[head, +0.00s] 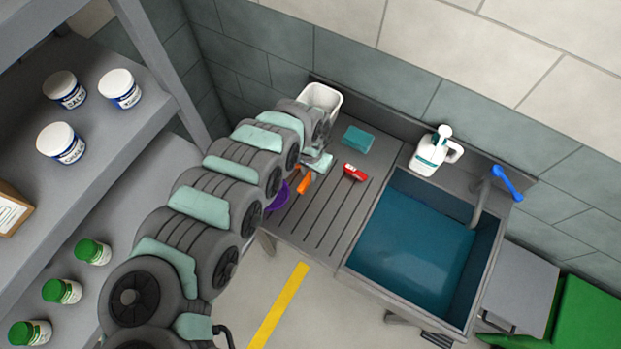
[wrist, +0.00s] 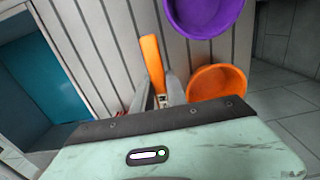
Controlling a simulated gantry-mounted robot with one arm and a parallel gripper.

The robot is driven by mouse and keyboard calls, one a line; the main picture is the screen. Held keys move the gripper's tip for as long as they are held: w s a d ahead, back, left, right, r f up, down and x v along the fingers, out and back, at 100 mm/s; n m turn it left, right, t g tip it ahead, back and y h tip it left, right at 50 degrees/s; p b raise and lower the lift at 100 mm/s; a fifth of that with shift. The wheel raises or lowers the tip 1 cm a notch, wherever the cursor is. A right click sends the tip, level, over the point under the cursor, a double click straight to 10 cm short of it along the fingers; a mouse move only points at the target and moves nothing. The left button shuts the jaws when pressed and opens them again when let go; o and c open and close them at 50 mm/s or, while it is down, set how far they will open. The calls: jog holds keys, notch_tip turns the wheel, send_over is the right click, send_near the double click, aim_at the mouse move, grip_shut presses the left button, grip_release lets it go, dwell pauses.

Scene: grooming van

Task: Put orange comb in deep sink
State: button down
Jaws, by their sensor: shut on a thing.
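The orange comb (wrist: 151,60) stands out from between the two fingers of my gripper (wrist: 159,92) in the wrist view. My gripper is shut on its near end. In the head view the orange comb (head: 304,181) shows beside my gripper (head: 314,168), over the left part of the ribbed drainboard. I cannot tell whether it touches the board. The deep sink (head: 394,292), with a blue-teal inside, is to the right of the drainboard. Its teal inside also shows at the left of the wrist view (wrist: 22,95).
A purple bowl (wrist: 203,14) and an orange bowl (wrist: 216,82) are close right of the comb in the wrist view. A red item (head: 354,173), a teal block (head: 358,138) and a white bin (head: 322,97) are on the drainboard. A white jug (head: 432,155) and faucet (head: 479,206) edge the sink.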

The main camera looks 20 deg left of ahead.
aim_at(310, 173)
notch_tip(310, 173, up, 14)
jog(key=p, duration=0.7)
jog(key=shift+p, duration=0.35)
